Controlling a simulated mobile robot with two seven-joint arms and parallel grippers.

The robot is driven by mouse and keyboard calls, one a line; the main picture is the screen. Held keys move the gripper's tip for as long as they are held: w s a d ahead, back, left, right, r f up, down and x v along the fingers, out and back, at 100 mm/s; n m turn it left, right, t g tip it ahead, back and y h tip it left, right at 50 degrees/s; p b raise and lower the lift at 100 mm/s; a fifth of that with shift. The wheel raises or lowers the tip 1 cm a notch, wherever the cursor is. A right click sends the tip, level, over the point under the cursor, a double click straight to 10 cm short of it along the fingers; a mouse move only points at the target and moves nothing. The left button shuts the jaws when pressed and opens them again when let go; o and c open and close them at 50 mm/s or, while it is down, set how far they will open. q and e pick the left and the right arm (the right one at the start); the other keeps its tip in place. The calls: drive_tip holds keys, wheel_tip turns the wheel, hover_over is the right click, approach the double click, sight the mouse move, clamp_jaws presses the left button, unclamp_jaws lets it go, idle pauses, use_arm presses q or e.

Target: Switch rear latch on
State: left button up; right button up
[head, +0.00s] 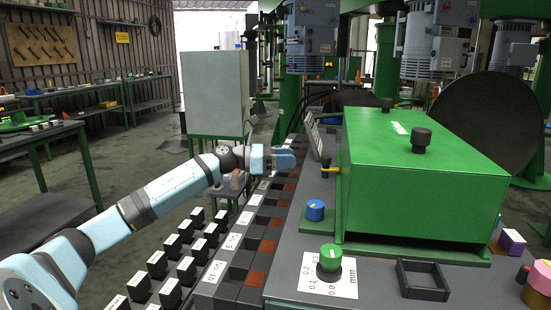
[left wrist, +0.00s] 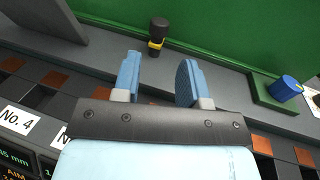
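A small latch with a black cylindrical head and a yellow collar (head: 326,168) stands beside the left end of the green housing (head: 415,165); I take it for the rear latch. It also shows in the left wrist view (left wrist: 157,38), upright, a little beyond my fingertips and between their lines. My left gripper (head: 290,158) is left of the latch in the head view. In the left wrist view its two blue fingers (left wrist: 160,75) are apart with nothing between them, not touching the latch. My right gripper is not in view.
A blue knob (head: 315,211) sits nearer, with a green dial knob (head: 330,257) in front of it. A grey tilted panel (head: 311,145) stands close behind my left gripper. Rows of black blocks (head: 185,238) and numbered slots run along the left edge.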

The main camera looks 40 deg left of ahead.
use_arm(q)
drive_tip(key=v, duration=0.3)
idle(0.5)
